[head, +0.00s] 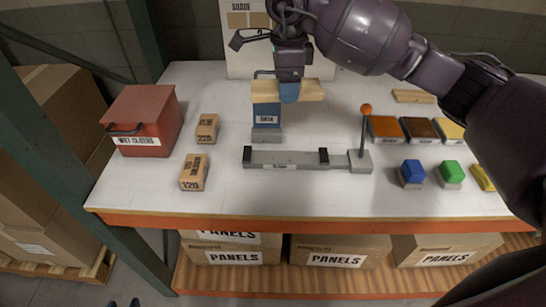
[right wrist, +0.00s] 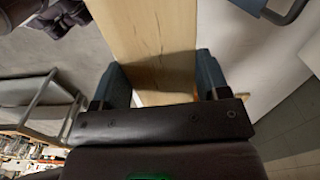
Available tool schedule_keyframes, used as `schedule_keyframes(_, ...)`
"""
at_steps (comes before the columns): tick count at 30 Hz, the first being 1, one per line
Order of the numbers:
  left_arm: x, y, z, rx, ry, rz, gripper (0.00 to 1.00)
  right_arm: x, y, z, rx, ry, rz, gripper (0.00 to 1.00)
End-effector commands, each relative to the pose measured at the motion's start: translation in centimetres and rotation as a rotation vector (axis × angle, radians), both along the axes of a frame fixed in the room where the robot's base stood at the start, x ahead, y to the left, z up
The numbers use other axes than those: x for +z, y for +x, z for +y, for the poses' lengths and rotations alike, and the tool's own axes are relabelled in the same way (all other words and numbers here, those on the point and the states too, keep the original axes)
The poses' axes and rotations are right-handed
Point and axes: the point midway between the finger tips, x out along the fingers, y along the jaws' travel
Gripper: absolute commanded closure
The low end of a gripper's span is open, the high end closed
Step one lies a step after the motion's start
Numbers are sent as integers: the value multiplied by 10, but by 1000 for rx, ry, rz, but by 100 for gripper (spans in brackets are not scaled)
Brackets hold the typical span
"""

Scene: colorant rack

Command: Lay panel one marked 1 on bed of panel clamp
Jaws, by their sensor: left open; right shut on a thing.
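The panel clamp (head: 300,167) lies mid-table: a long grey bed with a black jaw (head: 323,156) near each end. An upright lever with an orange knob (head: 366,109) stands at its right end. The panel also shows between the fingers in the right wrist view (right wrist: 155,40). No number on it can be read. What looks like my left gripper (head: 124,303) shows only its tips at the bottom left edge, apart and empty.
A blue labelled block (head: 266,112) stands behind the clamp. A red box (head: 145,115) and two sanding blocks (head: 207,128) are left. Colour trays (head: 384,128), blue (head: 411,172) and green (head: 451,172) blocks are right. Clear table lies in front of the clamp.

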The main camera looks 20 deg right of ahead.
Motion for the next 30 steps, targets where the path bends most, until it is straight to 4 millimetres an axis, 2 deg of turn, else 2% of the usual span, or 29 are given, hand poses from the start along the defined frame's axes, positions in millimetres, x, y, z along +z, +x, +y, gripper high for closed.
schedule_keyframes(5, 0, 0, 1, 0, 1, 0, 57, -1, 0, -3, -77, 1, -1, 57)
schedule_keyframes(8, 0, -1, 0, 1, 1, 1, 57, -9, -1, -3, -92, 0, 2, 57)
schedule_keyframes(24, 7, -5, 0, 4, -1, 6, 57, -122, -1, -3, -93, 1, 4, 57)
schedule_keyframes(30, 9, -3, 0, 2, -1, 2, 57, -151, -1, -3, -92, 1, 2, 57)
